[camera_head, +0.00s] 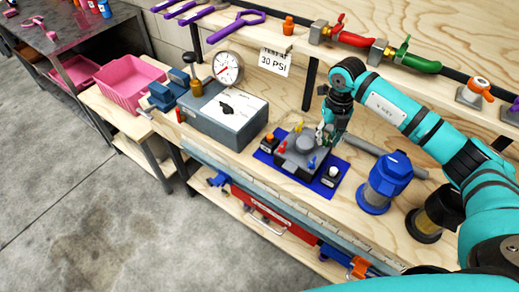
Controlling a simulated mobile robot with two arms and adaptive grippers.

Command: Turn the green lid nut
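A dark grey lidded housing (303,152) sits on a blue mat (265,156) on the wooden bench. Small coloured nuts stand around its lid: a yellow nut (311,163), a red nut (282,147), a blue one and an orange one. My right gripper (326,137) points down at the lid's far right corner, with its fingertips close to the lid. I cannot clearly make out the green lid nut; the gripper covers that corner. Whether its fingers are closed on anything is too small to tell. My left gripper is out of view.
A grey tester box (225,112) with a gauge (228,67) stands left of the mat. A blue-topped filter (385,183) and a dark amber one (432,217) stand to the right. A grey bar (362,146) lies behind. A pink bin (130,82) is far left.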

